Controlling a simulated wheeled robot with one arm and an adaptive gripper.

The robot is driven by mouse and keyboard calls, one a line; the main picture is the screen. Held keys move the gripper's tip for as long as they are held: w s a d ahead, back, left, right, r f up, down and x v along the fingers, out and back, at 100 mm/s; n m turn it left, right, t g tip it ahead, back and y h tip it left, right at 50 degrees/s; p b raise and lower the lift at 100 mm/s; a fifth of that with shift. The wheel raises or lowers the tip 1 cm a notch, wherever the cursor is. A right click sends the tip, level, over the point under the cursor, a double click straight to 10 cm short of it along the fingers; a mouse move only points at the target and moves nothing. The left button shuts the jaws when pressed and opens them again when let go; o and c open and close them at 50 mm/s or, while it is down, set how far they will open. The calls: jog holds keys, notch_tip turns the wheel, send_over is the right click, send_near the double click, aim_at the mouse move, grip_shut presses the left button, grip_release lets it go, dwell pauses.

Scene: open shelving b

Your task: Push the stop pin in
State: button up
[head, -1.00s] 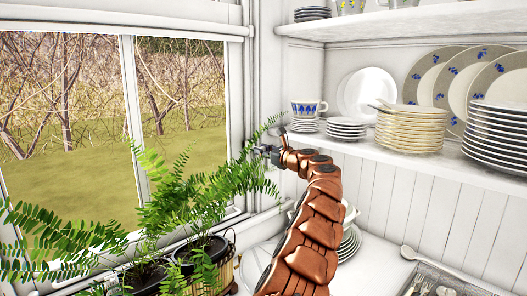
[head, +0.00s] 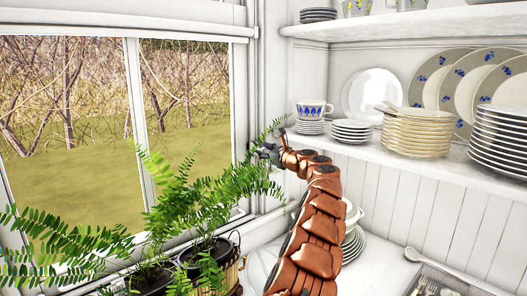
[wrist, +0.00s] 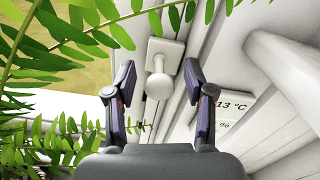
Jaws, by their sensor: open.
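The stop pin (wrist: 159,86) is a white round-ended knob on a small square plate on the white window frame, in the wrist view. My gripper (wrist: 160,72) is open, with one dark finger to the left of the pin and one to the right. Gaps show between the pin and both fingers, and nothing is held. In the head view my gripper (head: 264,152) is at the window's right edge, behind fern fronds. I cannot make out the pin there.
Potted ferns (head: 205,250) stand on the sill, and their fronds reach around my gripper. Stacked plates (head: 415,133) and a blue-patterned cup (head: 312,109) stand on the shelf to the right.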

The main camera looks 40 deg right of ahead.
jog(key=shift+s, duration=0.1)
jog(key=s, duration=1.1)
jog(key=shift+s+d, duration=0.35)
jog(key=shift+s, duration=0.05)
dwell(0.5)
